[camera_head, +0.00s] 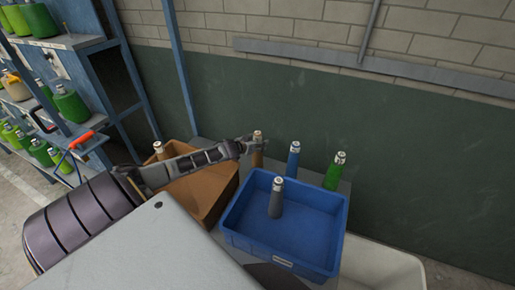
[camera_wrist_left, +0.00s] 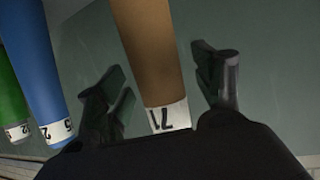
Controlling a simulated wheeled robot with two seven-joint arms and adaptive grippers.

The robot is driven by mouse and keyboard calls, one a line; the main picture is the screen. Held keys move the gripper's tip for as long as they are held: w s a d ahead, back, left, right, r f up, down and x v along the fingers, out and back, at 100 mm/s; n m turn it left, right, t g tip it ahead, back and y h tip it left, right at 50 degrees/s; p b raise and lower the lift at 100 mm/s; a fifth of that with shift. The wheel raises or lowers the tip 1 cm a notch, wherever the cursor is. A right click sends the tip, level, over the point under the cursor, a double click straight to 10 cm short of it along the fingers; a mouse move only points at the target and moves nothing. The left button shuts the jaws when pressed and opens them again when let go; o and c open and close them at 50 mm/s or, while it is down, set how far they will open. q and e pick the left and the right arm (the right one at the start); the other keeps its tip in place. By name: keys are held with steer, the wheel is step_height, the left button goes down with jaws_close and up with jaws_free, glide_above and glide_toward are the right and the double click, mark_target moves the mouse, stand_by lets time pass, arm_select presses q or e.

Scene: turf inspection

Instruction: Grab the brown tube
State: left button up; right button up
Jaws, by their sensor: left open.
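The brown tube (camera_head: 257,158) stands upright behind the crates, with a white marked cap on top. My left gripper (camera_head: 250,146) reaches it from the left, near its upper part. In the left wrist view, the brown tube (camera_wrist_left: 150,50) lies between the two spread fingers of the left gripper (camera_wrist_left: 165,85), with a gap visible on both sides. The wrist view is upside down, so the white cap shows low. My right gripper is not in view.
A blue tube (camera_head: 293,162) and a green tube (camera_head: 333,175) stand to the right. A blue crate (camera_head: 325,232) holds a grey tube (camera_head: 276,200). A brown crate (camera_head: 217,204) sits under my left arm, with another capped tube (camera_head: 159,149) there. Shelves with green bottles are left; a wall is behind.

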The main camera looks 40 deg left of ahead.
arm_select(q)
steer(key=shift+w+f, duration=0.1)
steer(key=shift+w, duration=0.1)
stand_by(0.5)
steer(key=c, duration=1.1)
